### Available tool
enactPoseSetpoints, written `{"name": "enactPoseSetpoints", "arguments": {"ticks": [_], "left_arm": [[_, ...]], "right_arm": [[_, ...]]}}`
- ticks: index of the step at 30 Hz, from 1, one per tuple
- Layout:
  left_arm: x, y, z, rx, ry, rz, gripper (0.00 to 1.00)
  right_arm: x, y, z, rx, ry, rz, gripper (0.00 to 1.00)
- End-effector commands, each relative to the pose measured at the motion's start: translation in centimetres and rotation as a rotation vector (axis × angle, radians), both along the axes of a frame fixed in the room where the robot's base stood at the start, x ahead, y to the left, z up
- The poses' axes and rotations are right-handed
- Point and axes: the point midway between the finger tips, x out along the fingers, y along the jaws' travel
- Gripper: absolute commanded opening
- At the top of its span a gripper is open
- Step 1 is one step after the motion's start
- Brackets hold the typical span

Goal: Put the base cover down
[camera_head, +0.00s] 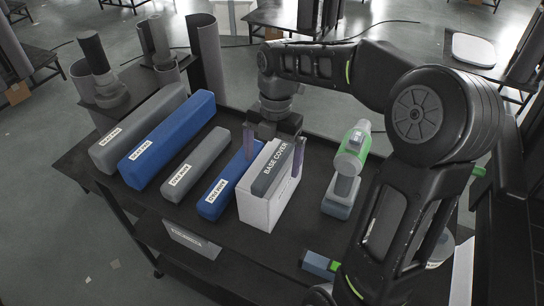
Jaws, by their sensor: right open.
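The base cover (271,172) is a dark grey block with a white "BASE COVER" label. It sits at the top of a white box (264,207) on the dark table, seemingly resting in or on it. My right gripper (273,150) points down over the base cover, with one finger on its left side and one on its right. The jaws are open, and I cannot tell whether either finger touches the cover. My left gripper is not in view.
Labelled grey and blue bars (168,140) lie left of the box on the dark table (300,232). A green and grey power tool (348,165) stands to the right. Grey cylinders (205,55) stand at the back left. Another blue and green tool (320,263) is near the front.

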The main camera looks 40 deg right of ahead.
Motion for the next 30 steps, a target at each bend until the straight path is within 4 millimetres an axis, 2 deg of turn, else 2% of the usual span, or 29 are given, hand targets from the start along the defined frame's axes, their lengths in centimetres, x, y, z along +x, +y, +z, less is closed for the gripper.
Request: {"name": "enactPoseSetpoints", "arguments": {"ticks": [8, 11, 15, 19, 21, 27, 30], "left_arm": [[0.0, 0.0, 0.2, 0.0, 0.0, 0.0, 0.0], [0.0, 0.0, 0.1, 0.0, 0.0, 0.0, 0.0], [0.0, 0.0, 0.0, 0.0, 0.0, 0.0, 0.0], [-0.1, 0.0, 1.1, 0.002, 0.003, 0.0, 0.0], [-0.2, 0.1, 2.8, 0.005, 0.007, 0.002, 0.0], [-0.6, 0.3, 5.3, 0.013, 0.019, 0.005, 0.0], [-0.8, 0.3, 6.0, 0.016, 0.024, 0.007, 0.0]], "right_arm": [[0.0, 0.0, 0.4, 0.0, -0.001, 0.0, 1.0], [0.2, -0.1, 1.3, -0.001, -0.003, 0.0, 1.0], [0.3, -0.4, 3.5, -0.001, -0.005, 0.0, 1.0], [0.4, -0.7, 6.7, -0.001, -0.004, 0.001, 1.0], [0.4, -0.8, 8.5, -0.001, 0.0, 0.0, 1.0], [0.6, -1.1, 11.2, 0.0, 0.0, -0.001, 1.0], [0.7, -1.2, 11.9, 0.0, 0.0, 0.0, 1.0]]}}
